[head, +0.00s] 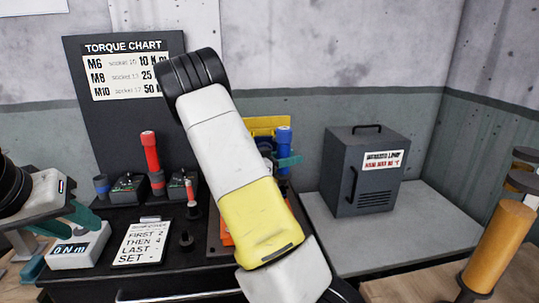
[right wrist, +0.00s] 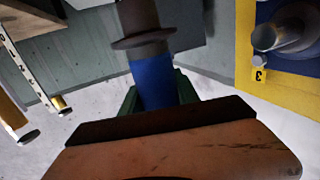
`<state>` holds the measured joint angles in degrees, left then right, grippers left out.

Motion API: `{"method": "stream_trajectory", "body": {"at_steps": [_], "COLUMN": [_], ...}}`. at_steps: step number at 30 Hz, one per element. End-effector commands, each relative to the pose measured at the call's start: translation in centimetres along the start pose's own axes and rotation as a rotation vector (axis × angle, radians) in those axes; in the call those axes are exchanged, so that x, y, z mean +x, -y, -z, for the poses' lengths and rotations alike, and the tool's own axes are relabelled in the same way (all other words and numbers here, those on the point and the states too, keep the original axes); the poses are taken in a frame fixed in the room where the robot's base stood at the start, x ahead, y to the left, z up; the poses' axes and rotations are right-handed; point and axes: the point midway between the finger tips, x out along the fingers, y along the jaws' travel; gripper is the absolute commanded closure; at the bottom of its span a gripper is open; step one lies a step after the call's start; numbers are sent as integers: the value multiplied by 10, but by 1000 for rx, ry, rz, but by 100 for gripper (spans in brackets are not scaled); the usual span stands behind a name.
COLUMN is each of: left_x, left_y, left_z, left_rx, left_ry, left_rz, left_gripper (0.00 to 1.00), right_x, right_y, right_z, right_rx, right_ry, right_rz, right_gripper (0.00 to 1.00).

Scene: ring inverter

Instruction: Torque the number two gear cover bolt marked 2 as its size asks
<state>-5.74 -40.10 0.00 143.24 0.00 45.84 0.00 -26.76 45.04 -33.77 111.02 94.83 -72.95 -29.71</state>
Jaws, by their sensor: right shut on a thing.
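My right gripper (head: 287,161) is shut on a blue-handled tool (head: 284,138). In the right wrist view the blue tool (right wrist: 152,82) with its dark collar stands between green fingers. A yellow plate (head: 262,124) is mostly hidden behind my right arm in the head view. In the right wrist view the yellow plate (right wrist: 245,50) carries a label 3 (right wrist: 259,76) and a grey cylindrical part (right wrist: 285,35). I cannot make out the bolt marked 2. My left gripper (head: 62,238) looks open, at the left by the 0 Nm box (head: 80,249).
A torque chart (head: 125,72) lists M6, M8 and M10. A red-handled tool (head: 150,152) stands at the back of the bench. A grey box (head: 365,170) stands right; orange posts (head: 497,246) are at far right.

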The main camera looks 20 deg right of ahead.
Motion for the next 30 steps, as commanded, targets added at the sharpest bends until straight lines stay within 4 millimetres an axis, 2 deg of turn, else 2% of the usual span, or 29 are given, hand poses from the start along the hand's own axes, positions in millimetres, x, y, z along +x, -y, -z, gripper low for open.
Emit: {"method": "stream_trajectory", "body": {"at_steps": [30], "left_x": [0], "left_y": [0], "left_z": [0], "left_rx": [0], "left_ry": [0], "left_rz": [0], "left_gripper": [64], "right_x": [0], "right_y": [1], "right_z": [-9], "right_rx": [2], "right_ry": [-3], "right_rz": [0], "right_gripper": [100]}}
